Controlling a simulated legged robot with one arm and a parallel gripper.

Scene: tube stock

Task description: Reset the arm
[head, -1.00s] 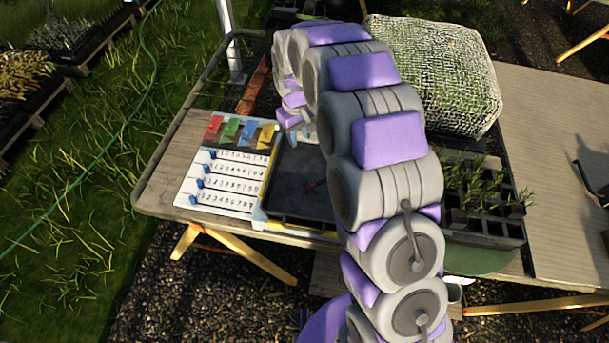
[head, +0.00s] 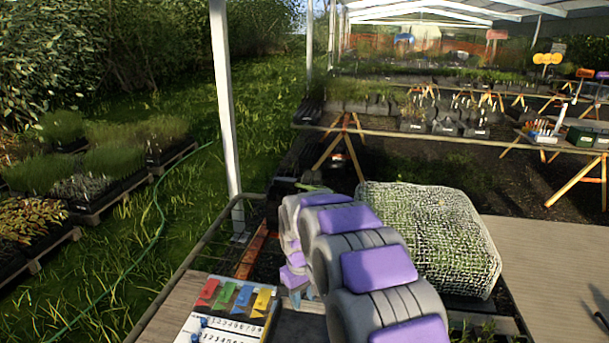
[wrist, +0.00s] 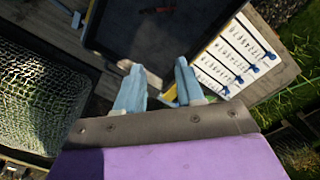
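My gripper (wrist: 159,66) shows in the wrist view as two pale blue fingers with a clear gap between them. It is open, and nothing shows between the fingers. It points down over the near edge of a dark, shallow tray (wrist: 116,40) and is apart from any object. In the head view my grey and purple arm reaches forward over the table and bends down at its far end. The gripper's fingers (head: 302,297) show small there, just right of the board with colour tabs.
The number board (head: 238,308) with blue sliders lies on the table; it also shows in the wrist view (wrist: 232,58). A net-covered block of plants (head: 432,240) stands right of my arm. A white post (head: 224,110) rises behind the table. Bare tabletop (head: 550,265) lies far right.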

